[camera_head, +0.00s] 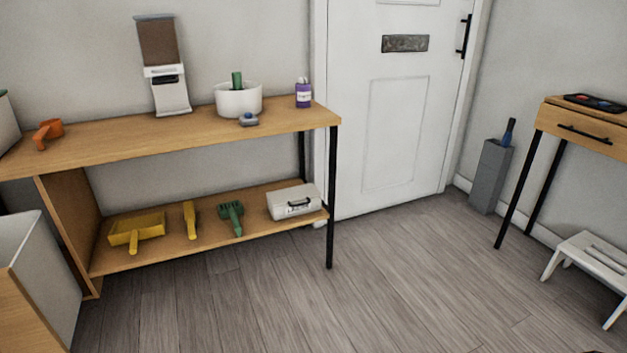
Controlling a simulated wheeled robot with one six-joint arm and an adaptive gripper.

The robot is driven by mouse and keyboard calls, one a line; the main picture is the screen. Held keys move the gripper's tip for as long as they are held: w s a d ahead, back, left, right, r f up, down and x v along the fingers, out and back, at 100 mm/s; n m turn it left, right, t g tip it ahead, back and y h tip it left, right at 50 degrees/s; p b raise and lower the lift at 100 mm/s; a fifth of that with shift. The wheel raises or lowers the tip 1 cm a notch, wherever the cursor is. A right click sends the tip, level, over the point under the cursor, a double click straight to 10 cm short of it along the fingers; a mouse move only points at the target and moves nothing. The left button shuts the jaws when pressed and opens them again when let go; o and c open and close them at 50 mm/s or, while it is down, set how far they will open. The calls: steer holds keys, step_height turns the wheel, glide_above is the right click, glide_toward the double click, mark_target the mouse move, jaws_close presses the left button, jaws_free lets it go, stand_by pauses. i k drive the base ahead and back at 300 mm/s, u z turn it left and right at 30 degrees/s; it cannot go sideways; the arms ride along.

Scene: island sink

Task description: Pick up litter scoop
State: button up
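A green scoop (232,215) with what look like slots in its head lies on the lower shelf of the wooden bench, and looks most like the litter scoop. Its handle points toward the front edge. It lies between a yellow handled tool (190,220) and a white case (293,203), apart from both. An orange scoop (47,132) lies on the bench top at the left. My gripper is not in view.
A yellow dustpan (136,231) lies left on the lower shelf (165,255). The bench top (210,130) above carries a dispenser (164,75), a white pot (238,101) and a purple bottle (303,94). A black leg (329,205) stands at the right. The floor (370,290) in front is clear. A white stool (592,262) stands right.

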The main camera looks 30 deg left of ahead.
mark_target(233, 209)
steer(key=u, duration=0.1)
steer(key=i, duration=1.65)
steer(key=u, duration=1.35)
steer(key=i, duration=0.85)
steer(key=u, duration=1.25)
steer(key=i, duration=0.3)
steer(key=u, duration=0.15)
